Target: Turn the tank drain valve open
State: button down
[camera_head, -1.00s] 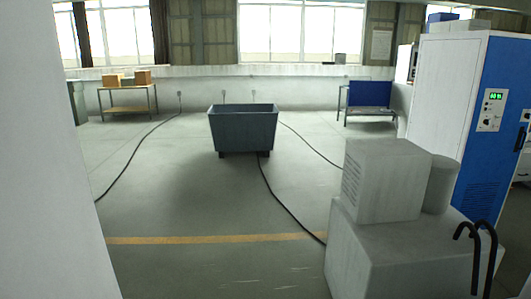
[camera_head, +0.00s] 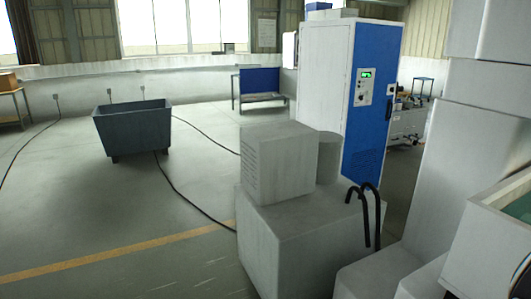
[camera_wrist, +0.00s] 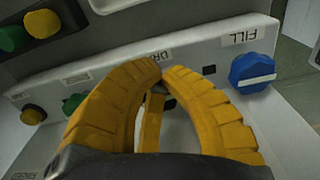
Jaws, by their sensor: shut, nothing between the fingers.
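In the wrist view, my gripper (camera_wrist: 158,78) has its yellow ribbed fingers arched together, with the tips meeting in front of a pale valve panel (camera_wrist: 202,52). A label starting "DR" (camera_wrist: 158,55) is partly covered by the fingers. The drain valve itself is not clear; a narrow yellow strip shows between the fingers, and I cannot tell whether it is a handle or part of my gripper. A blue knob with a white bar (camera_wrist: 252,72) sits by the FILL label (camera_wrist: 246,36), right of the fingers. My gripper is not in the head view.
At the panel's left are a green knob (camera_wrist: 73,103) and a yellow knob (camera_wrist: 32,114). In the head view, a blue and white cabinet (camera_head: 370,100) stands behind grey boxes (camera_head: 290,235). A grey bin (camera_head: 132,130) stands on open floor with cables.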

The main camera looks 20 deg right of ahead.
jog(key=shift+d, duration=0.5)
jog(key=shift+w+d, duration=0.15)
jog(key=shift+d, duration=0.25)
jog(key=shift+s+d+p, duration=0.15)
jog(key=shift+s+p, duration=0.1)
jog(key=shift+p, duration=0.05)
jog(key=shift+r, duration=0.1)
jog(key=shift+s+d+r+p, duration=0.1)
jog(key=shift+d+r+p, duration=0.05)
jog(key=shift+r+p, duration=0.45)
notch_tip(320, 180, up, 5)
jog(key=p, duration=0.3)
jog(key=shift+f, duration=0.2)
jog(key=shift+a, duration=0.2)
